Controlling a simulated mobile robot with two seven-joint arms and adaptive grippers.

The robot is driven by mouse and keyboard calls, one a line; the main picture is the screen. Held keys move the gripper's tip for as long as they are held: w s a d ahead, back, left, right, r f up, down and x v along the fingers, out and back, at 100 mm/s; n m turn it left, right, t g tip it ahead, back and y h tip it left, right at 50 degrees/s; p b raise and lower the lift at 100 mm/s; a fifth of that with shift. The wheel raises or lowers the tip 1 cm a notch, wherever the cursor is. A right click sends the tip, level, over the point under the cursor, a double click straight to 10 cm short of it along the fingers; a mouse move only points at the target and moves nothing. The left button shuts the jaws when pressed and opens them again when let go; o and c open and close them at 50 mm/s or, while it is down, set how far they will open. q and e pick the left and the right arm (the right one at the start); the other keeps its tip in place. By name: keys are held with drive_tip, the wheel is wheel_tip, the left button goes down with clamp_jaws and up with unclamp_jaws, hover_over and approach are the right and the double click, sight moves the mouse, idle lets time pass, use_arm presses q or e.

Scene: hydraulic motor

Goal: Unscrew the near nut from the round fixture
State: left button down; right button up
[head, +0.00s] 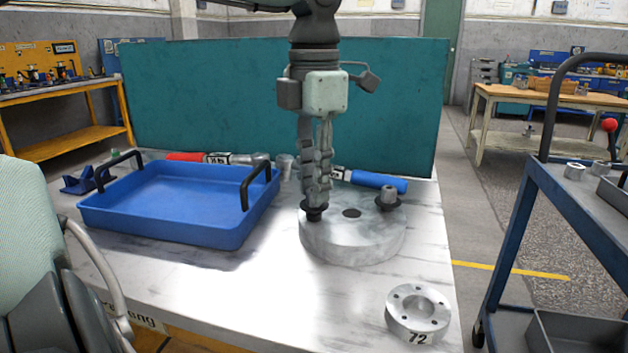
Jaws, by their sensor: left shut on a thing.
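The round fixture (365,245) is a thick grey disc with a dark centre hole, lying flat on the marbled table top. My left gripper (315,200) points straight down over the disc's left side. Its fingers are shut on the near nut (315,214), a dark flanged piece at the disc's top face. The fingers hide the nut's upper part, and I cannot tell whether its flange touches the disc. A second nut (388,204), dark and flanged, sits around a grey stud on the disc's right side. My right gripper is not in view.
A blue tray (238,238) with black handles stands left of the fixture. Red-handled (185,157) and blue-handled (380,181) tools lie behind. A teal panel (210,90) closes the back; a blue cart (575,205) stands right.

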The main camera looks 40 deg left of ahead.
use_arm(q)
drive_tip(key=shift+r+p, duration=1.6)
drive_tip(key=shift+r, duration=0.5)
